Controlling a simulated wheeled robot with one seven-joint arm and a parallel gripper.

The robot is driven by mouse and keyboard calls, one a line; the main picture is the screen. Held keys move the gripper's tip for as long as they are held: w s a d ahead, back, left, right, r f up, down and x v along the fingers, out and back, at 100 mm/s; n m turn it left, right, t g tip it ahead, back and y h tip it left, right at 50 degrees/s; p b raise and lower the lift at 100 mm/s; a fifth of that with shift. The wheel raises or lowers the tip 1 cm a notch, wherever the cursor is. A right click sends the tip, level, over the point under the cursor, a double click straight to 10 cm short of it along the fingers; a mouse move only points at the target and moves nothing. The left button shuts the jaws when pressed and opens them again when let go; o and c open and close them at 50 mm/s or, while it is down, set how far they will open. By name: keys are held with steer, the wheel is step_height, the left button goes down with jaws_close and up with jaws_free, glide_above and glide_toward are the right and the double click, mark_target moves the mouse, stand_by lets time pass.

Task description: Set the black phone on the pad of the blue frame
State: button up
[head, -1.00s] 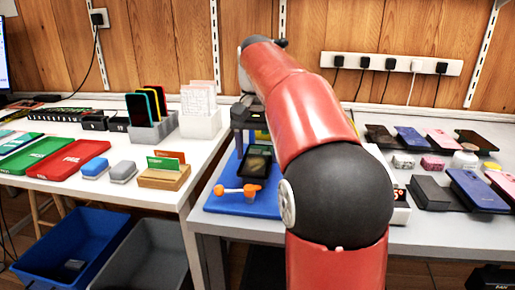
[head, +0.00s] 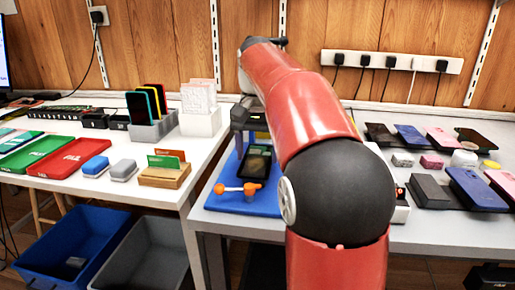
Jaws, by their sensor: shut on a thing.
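The blue frame (head: 222,196) stands on the near left corner of the right-hand table, with an orange-ended lever (head: 238,188) at its front. The black phone (head: 256,164) is over the frame's middle, behind the lever, its screen facing up and toward me. Its far end is close under my gripper (head: 251,138), which is shut on it. My red arm hides much of the gripper and the frame's right side. The pad is hidden, and I cannot tell whether the phone touches it.
Several phones (head: 478,189) and small items lie on the right. On the left table are a red tray (head: 68,158), a green tray (head: 30,153), a wooden card holder (head: 163,176) and a grey phone rack (head: 153,130). Blue (head: 66,243) and grey bins stand below.

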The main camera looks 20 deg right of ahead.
steer(key=o, duration=1.1)
steer(key=shift+o, duration=0.4)
steer(key=shift+o, duration=1)
steer(key=shift+r+p, duration=0.7)
steer(key=shift+p, duration=0.1)
step_height(320, 180, up, 2)
steer(key=shift+r+p, duration=0.15)
steer(key=shift+p, duration=1.05)
steer(key=shift+r, duration=2.25)
